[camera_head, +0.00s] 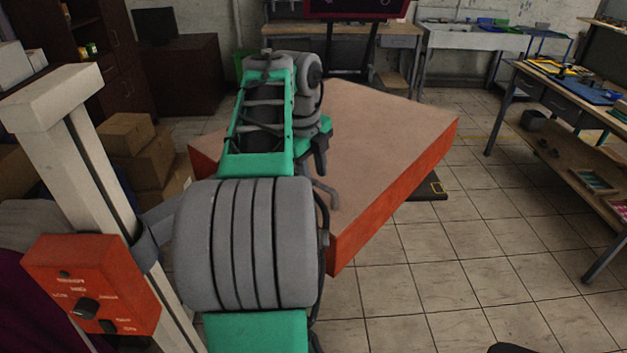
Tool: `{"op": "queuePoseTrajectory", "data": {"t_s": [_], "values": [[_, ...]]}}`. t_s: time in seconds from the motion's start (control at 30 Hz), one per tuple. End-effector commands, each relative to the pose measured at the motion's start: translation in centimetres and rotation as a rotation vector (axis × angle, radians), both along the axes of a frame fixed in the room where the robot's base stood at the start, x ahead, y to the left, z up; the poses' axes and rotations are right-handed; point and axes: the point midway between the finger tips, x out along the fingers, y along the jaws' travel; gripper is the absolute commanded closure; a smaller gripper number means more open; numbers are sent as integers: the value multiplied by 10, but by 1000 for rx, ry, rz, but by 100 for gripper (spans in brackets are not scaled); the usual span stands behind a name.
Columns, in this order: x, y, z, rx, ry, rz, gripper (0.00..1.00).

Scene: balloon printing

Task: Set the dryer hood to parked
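The dryer hood (385,130) is a broad flat slab with a beige top and orange-red sides. It lies across the middle of the view, at an angle, joined by a grey bracket (158,222) to a pale upright post (100,165) at the left. My green and grey arm covers the hood's left part. My gripper (320,165) points down over the hood top, near a grey bent bar (327,192). Its fingertips are unclear, and I cannot tell whether they touch the bar.
A dark flat plate with a yellow square (430,190) shows below the hood's right side. A workbench (570,90) with trays stands at the right. Cardboard boxes (140,150) are stacked behind the post. The tiled floor (480,260) at the lower right is mostly clear.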

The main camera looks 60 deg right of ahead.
Motion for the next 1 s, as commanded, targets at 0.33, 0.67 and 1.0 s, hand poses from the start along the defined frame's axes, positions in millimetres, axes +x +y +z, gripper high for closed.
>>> {"op": "queuePoseTrajectory", "data": {"t_s": [0.33, 0.67, 1.0], "values": [[0, -1, -5, 0, -1, 2, 66], [0, -1, -5, -1, 0, 3, 94], [0, -1, -5, -1, -1, 3, 100]]}}
